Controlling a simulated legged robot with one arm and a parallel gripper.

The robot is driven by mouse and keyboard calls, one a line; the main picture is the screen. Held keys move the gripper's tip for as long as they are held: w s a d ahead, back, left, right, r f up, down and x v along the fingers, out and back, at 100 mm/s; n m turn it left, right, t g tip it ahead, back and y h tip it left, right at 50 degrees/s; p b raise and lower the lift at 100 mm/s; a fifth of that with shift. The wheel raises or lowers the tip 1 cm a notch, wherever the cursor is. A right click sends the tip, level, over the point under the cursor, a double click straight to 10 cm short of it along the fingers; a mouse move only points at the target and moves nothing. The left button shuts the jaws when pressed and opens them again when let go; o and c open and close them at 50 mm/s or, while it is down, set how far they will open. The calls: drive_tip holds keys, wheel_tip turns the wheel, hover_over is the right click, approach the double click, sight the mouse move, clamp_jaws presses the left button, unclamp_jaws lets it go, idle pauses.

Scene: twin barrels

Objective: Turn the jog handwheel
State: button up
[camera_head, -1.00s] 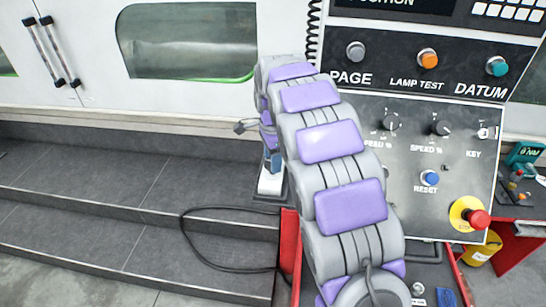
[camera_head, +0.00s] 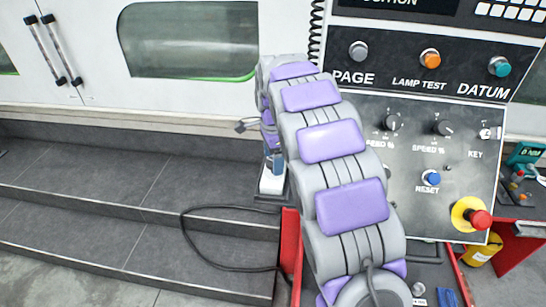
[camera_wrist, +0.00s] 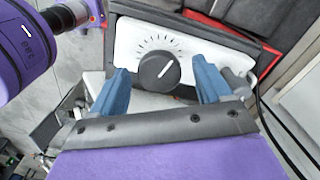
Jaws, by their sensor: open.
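The jog handwheel (camera_wrist: 158,71) shows in the wrist view as a round black knob with a white pointer line. It sits on a white plate (camera_wrist: 215,48) with dial marks around its upper side. My gripper (camera_wrist: 160,70) is open, with one blue finger to the left of the knob and one to the right. Gaps show between the knob and both fingers. I cannot tell how deep the fingers reach beside it. In the head view my arm hides the knob.
A control panel (camera_head: 405,170) with knobs, buttons and a red emergency stop (camera_head: 479,219) stands right of my arm. Dark steps (camera_head: 100,200) lie at left, with a black cable (camera_head: 215,264) on them. A white machine door (camera_head: 75,90) is behind.

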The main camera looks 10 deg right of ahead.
wheel_tip(320, 180, up, 17)
drive_tip(key=p, duration=0.4)
drive_tip(key=shift+r, duration=0.15)
idle(0.6)
drive_tip(key=s+d+f+n+b, duration=0.1)
drive_tip(key=s+f+n+b, duration=0.4)
drive_tip(key=s+f, duration=0.5)
drive_tip(key=s+d+f+n+g+b, duration=0.1)
drive_tip(key=s+f+n+b, duration=0.5)
drive_tip(key=s+f, duration=0.5)
drive_tip(key=s+d+f+n+b, duration=0.1)
drive_tip(key=s+f+n+b, duration=0.4)
drive_tip(key=s, duration=1.7)
wheel_tip(320, 180, down, 6)
drive_tip(key=b, duration=0.4)
drive_tip(key=shift+s+f+g, duration=0.2)
drive_tip(key=shift+f+g, duration=0.05)
drive_tip(key=shift+g, duration=0.15)
drive_tip(key=shift+c, duration=0.3)
idle(0.3)
